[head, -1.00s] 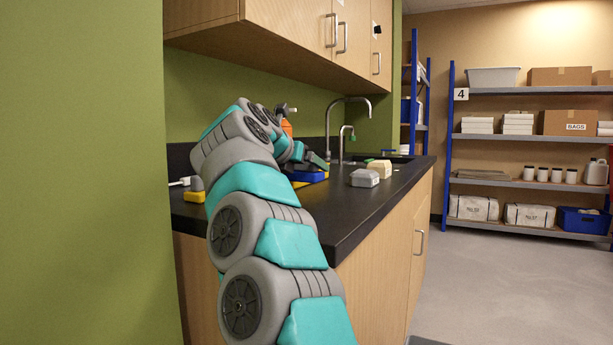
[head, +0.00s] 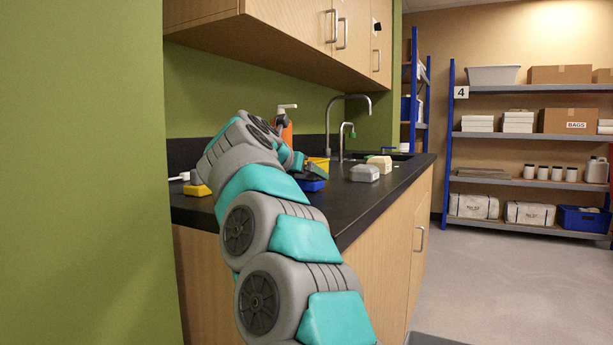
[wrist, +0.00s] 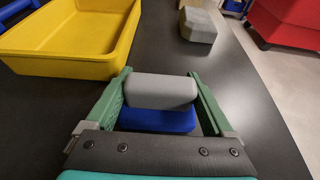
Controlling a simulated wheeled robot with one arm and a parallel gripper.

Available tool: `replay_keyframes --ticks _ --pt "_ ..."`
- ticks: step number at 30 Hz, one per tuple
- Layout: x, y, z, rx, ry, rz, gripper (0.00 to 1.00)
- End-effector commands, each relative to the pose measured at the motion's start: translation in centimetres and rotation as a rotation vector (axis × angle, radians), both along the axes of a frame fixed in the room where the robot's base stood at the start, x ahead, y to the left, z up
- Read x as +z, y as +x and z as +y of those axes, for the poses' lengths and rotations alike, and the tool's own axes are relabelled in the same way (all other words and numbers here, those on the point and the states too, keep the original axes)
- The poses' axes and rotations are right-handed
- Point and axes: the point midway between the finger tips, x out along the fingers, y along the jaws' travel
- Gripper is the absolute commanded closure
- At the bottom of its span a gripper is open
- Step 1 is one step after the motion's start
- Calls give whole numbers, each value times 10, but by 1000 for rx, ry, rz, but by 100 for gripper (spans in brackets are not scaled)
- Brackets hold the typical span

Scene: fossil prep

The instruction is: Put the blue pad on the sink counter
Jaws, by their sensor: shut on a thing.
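The blue pad (wrist: 158,120) with a grey upper part sits between the two green fingers of my gripper (wrist: 160,76) in the wrist view. My gripper is shut on it. In the head view the blue pad (head: 312,185) shows low over the front part of the black sink counter (head: 345,212), partly hidden by my arm. I cannot tell whether it touches the counter top.
A yellow tray (wrist: 72,40) stands just left of my gripper. A grey block (head: 364,174) and a cream block (head: 380,162) lie further along. An orange pump bottle (head: 284,130) stands behind. Bare counter lies to the right.

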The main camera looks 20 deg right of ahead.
Motion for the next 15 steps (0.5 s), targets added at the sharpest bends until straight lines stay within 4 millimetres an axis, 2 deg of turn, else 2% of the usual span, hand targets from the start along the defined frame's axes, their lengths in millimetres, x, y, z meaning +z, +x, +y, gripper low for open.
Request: replay_keyframes --ticks 7,8,11,15 --pt "-4 0 0 1 0 0 89" --pt "-3 0 0 1 0 0 10" --pt "-3 0 0 0 -1 1 0" --pt "-3 0 0 0 -1 1 0"
